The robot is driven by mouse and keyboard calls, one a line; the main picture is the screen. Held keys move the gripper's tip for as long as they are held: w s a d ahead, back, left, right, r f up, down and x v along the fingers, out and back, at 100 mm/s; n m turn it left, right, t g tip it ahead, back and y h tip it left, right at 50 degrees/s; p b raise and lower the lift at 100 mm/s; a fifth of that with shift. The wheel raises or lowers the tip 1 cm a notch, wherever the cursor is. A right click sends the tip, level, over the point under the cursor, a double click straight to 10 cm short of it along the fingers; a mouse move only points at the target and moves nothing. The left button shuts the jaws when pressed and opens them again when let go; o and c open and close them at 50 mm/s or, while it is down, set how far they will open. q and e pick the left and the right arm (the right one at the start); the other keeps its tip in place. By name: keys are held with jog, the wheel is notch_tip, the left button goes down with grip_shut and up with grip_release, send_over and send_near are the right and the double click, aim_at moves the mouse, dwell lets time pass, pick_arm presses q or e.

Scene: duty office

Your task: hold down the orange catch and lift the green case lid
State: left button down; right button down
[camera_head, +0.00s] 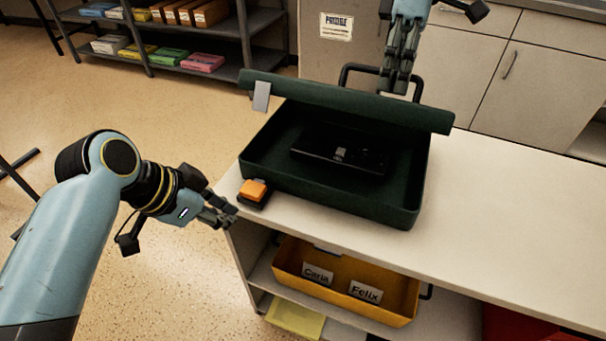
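The green case (327,200) stands on the white counter with its lid (340,103) raised along the far side. A dark device (340,150) lies inside. The orange catch (253,190) sits on a dark base at the case's near left corner. My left gripper (228,217) is just left of and below the catch, apart from it, at the counter's edge; its fingers look close together, but I cannot tell whether they are shut. My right gripper (399,88) hangs fingers down behind the lid, near the handle; its finger gap is not clear.
The white counter (500,215) is bare to the right of the case. A yellow bin (345,292) with name cards sits on the shelf below. A black handle (352,68) rises behind the lid. Cabinets (540,85) and a shelf rack (190,55) stand further back.

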jog(key=shift+w+d+r+b, duration=0.25)
jog(key=shift+w+b, duration=0.15)
jog(key=shift+b, duration=0.75)
jog(key=shift+r, duration=0.1)
jog(key=c, duration=1.5)
grip_release()
jog(key=shift+w, duration=0.1)
jog(key=o, duration=1.4)
